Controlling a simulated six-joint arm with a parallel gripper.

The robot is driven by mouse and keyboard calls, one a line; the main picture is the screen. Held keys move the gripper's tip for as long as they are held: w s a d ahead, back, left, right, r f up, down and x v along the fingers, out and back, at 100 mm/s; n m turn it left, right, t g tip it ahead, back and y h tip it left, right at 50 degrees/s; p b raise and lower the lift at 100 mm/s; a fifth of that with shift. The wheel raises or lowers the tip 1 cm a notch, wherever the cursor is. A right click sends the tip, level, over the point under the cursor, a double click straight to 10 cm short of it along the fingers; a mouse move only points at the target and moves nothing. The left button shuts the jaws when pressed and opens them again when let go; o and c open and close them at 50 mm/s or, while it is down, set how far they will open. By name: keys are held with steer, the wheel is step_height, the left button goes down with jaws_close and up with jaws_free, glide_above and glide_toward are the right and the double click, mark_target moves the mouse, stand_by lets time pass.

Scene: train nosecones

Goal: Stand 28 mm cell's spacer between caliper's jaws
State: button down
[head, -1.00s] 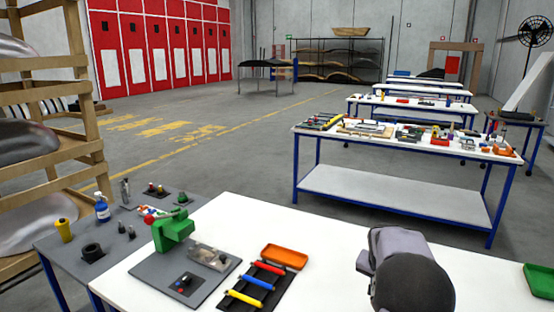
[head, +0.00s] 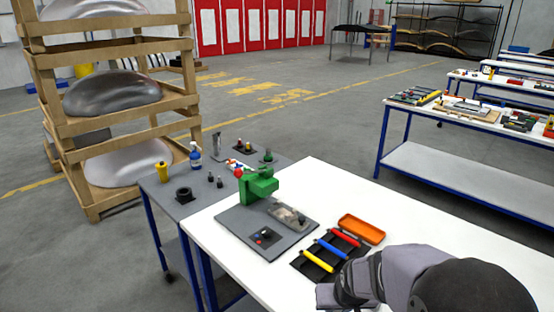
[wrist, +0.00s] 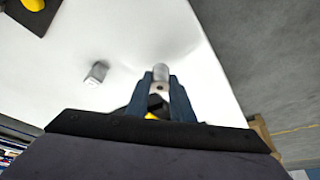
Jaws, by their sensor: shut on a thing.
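In the wrist view my gripper (wrist: 160,80) is shut on a small light-grey cylindrical piece (wrist: 161,71), which looks like a spacer. The piece shows between the dark blue fingers, over the white table. A second small grey piece (wrist: 96,73) is on the table to the left, apart from the gripper. In the head view my arm covers the bottom right and the fingertips are hidden. A green device (head: 259,186) stands at the back of a grey board (head: 240,222). I cannot tell which thing is the caliper, and no size marks are readable.
A black rack (head: 302,265) holds red, blue and yellow cylinders on the white table (head: 330,190). An orange tray (head: 361,229) lies behind it. A grey side table (head: 215,200) carries a blue bottle (head: 195,156) and a yellow container (head: 162,172). Clear white tabletop lies behind the orange tray.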

steer(key=w+d, duration=0.1)
steer(key=d, duration=0.1)
steer(key=w+d+r+m+p, duration=0.1)
steer(key=d, duration=0.2)
steer(key=w+d+r+m, duration=0.1)
steer(key=w+d, duration=0.1)
steer(key=d, duration=0.1)
steer(key=shift+d+h, duration=0.25)
steer(key=shift+h, duration=0.15)
steer(key=s+d+r+m+g+h+p, duration=0.15)
steer(key=d+m, duration=0.25)
steer(key=d, duration=1.2)
steer(key=s+d+r+m+h+p, duration=0.1)
steer(key=d+r+m+p, duration=0.15)
steer(key=d, duration=1.25)
steer(key=shift+m, duration=0.25)
steer(key=shift+a+f+p, duration=0.1)
steer(key=shift+f+p, duration=0.95)
steer(key=shift+f, duration=2.25)
steer(key=shift+f+p, duration=0.35)
steer(key=shift+f, duration=0.9)
steer(key=shift+f+t, duration=0.1)
steer(key=shift+t, duration=0.15)
